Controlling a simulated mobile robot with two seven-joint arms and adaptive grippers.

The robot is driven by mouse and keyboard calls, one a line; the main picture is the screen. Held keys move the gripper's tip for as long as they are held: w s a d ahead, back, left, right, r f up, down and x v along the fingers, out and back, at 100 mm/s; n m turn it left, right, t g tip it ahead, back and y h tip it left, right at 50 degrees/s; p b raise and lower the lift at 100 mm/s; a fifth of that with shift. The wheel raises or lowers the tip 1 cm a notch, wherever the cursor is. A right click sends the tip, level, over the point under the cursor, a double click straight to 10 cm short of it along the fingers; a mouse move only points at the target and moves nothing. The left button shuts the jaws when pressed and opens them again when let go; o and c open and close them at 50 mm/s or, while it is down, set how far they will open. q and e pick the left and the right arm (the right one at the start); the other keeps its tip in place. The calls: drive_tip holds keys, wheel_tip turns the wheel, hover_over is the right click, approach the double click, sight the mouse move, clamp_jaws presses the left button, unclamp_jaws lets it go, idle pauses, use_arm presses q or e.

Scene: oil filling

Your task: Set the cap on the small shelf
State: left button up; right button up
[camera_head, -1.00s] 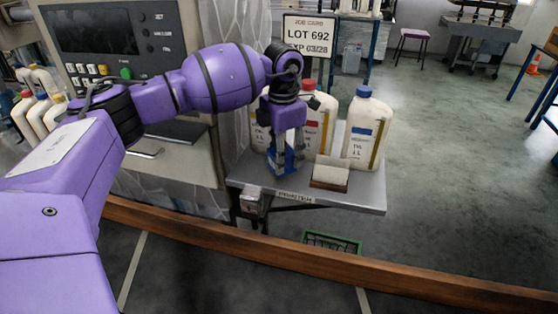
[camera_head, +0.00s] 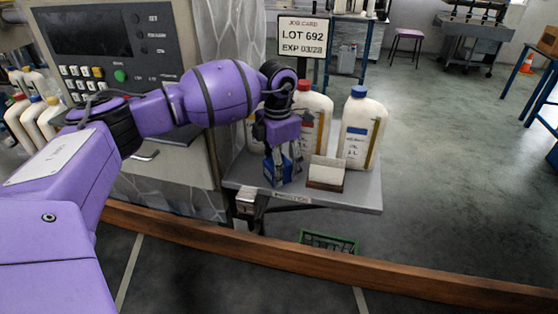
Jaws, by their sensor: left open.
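My left gripper (camera_head: 280,165) points down over the left part of the small grey shelf (camera_head: 361,198). It is open, with its fingers around or beside a small blue-and-white item (camera_head: 271,172). I cannot tell whether they touch it, or what the item is. A white bottle with a blue cap (camera_head: 358,91) stands upright at the right of the shelf. A bottle with a red cap (camera_head: 304,85) stands behind the gripper. A third bottle (camera_head: 252,132) is mostly hidden by my arm, and its cap is not visible. My right gripper is not in view.
A tan holder with a pale card (camera_head: 327,173) stands at the shelf's front. A sign reading LOT 692 (camera_head: 303,37) rises behind the bottles. A wooden rail (camera_head: 400,274) crosses below, with a green crate (camera_head: 328,242) beyond it.

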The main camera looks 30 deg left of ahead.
use_arm(q)
wheel_tip(320, 180, up, 8)
drive_tip(key=p, duration=0.3)
drive_tip(key=shift+f, duration=0.2)
wheel_tip(320, 180, up, 4)
drive_tip(key=shift+r+p, duration=0.2)
drive_tip(key=shift+p, duration=0.55)
drive_tip(key=shift+r, duration=0.25)
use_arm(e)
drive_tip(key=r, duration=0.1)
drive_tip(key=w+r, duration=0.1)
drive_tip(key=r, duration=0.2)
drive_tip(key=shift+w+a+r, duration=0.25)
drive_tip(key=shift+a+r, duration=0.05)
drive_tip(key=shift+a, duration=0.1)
use_arm(q)
drive_tip(key=shift+d+f, duration=0.1)
drive_tip(key=shift+f, duration=0.1)
